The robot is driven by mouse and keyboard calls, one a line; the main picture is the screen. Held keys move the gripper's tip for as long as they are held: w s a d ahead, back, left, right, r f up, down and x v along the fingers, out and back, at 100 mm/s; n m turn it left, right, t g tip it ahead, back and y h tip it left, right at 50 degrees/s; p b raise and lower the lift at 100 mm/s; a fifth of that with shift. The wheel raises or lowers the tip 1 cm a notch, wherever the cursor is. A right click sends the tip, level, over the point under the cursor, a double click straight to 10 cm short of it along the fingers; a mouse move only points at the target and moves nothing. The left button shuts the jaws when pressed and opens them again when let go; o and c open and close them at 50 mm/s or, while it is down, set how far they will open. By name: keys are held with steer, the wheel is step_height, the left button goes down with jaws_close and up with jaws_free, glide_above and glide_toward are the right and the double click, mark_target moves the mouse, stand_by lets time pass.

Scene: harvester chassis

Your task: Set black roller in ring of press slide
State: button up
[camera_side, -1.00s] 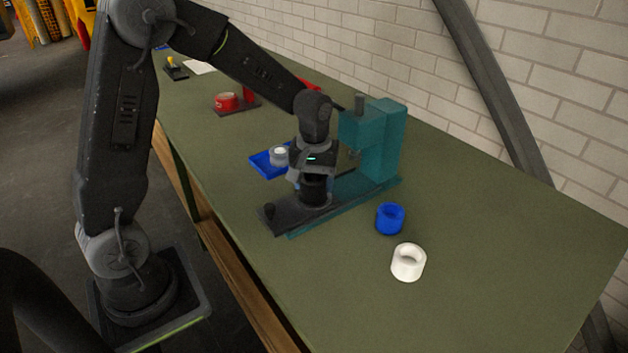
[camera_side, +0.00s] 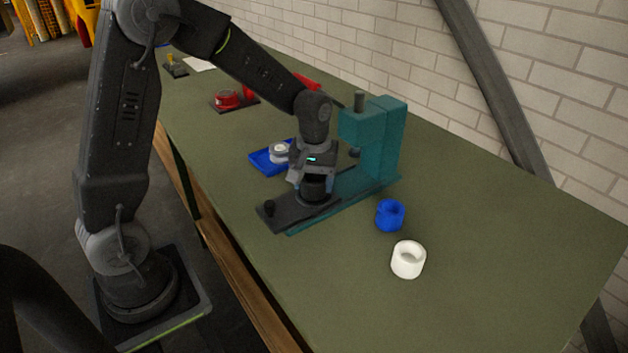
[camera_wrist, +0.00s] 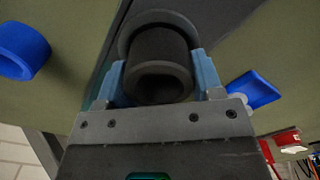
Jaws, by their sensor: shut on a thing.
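The black roller (camera_wrist: 158,62) is between the blue-grey fingers of my gripper (camera_wrist: 160,80), which is shut on it. In the side view my gripper (camera_side: 313,184) points straight down over the dark press slide (camera_side: 284,214), with the roller (camera_side: 316,190) upright below it. The slide's ring (camera_wrist: 150,18) shows as a dark rim around the roller's far end in the wrist view. The roller's lower end is at the ring; how deep it sits is hidden. The teal press (camera_side: 375,140) stands just behind to the right.
A blue ring (camera_side: 390,215) and a white ring (camera_side: 408,259) stand on the green table (camera_side: 480,260) to the right. A blue tray (camera_side: 262,162) with a white-and-grey part (camera_side: 279,152) lies behind my gripper. A red part (camera_side: 228,99) is farther back.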

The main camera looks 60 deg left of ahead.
steer(key=shift+f, duration=0.25)
stand_by(0.3)
steer(key=o, duration=1)
steer(key=shift+o, duration=0.2)
step_height(320, 180, up, 14)
steer(key=shift+f, duration=0.1)
steer(key=s+d+r+m+t, duration=0.1)
steer(key=s+d+m+t, duration=0.1)
steer(key=s, duration=0.7)
steer(key=s+d+r+m+t, duration=0.1)
steer(key=s+d+m+t, duration=0.2)
steer(key=s+d+m, duration=0.2)
steer(key=s+m, duration=0.2)
steer(key=s, duration=0.2)
steer(key=shift+s+t, duration=0.3)
